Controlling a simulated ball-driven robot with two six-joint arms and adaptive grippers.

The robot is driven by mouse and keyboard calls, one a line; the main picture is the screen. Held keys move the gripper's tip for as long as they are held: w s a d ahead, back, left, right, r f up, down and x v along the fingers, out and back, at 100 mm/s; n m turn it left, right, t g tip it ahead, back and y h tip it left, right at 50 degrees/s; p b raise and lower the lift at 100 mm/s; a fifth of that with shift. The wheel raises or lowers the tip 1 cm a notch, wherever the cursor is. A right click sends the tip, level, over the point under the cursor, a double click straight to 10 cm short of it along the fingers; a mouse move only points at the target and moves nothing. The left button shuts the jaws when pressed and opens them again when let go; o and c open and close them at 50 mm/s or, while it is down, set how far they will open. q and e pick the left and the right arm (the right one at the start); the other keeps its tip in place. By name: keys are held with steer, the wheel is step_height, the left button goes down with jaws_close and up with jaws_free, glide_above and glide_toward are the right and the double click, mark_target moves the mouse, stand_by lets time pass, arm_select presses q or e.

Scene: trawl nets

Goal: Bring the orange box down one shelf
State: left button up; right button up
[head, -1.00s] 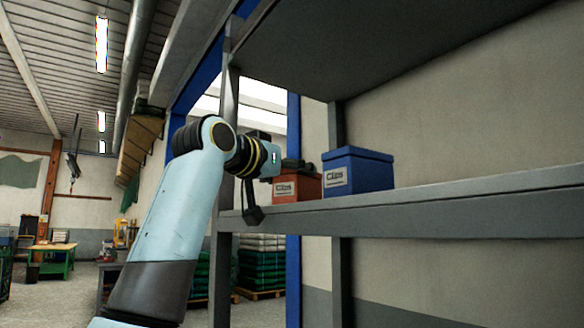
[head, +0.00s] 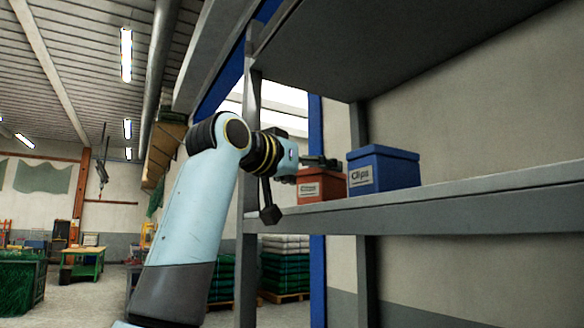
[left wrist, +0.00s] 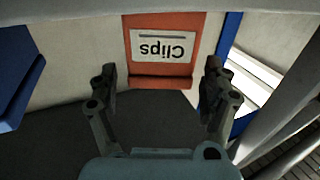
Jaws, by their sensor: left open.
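The orange box (head: 320,187), with a white "Clips" label, stands on a grey shelf (head: 420,205) beside a blue box (head: 383,168). My left gripper (head: 328,162) is in front of it at its upper edge and hides part of its top in the head view. In the left wrist view, where the label is upside down, the orange box (left wrist: 165,22) lies ahead between the spread fingers of the left gripper (left wrist: 160,72). The gripper is open and empty, with a gap between fingers and box. My right gripper is not in view.
The blue box is close on the orange box's right; its edge also shows in the left wrist view (left wrist: 22,75). A grey rack post (head: 252,160) stands left of the boxes. Another shelf (head: 390,40) is overhead. The shelf right of the blue box is clear.

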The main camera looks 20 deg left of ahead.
arm_select(q)
steer(key=b+v, duration=0.2)
steer(key=v, duration=0.8)
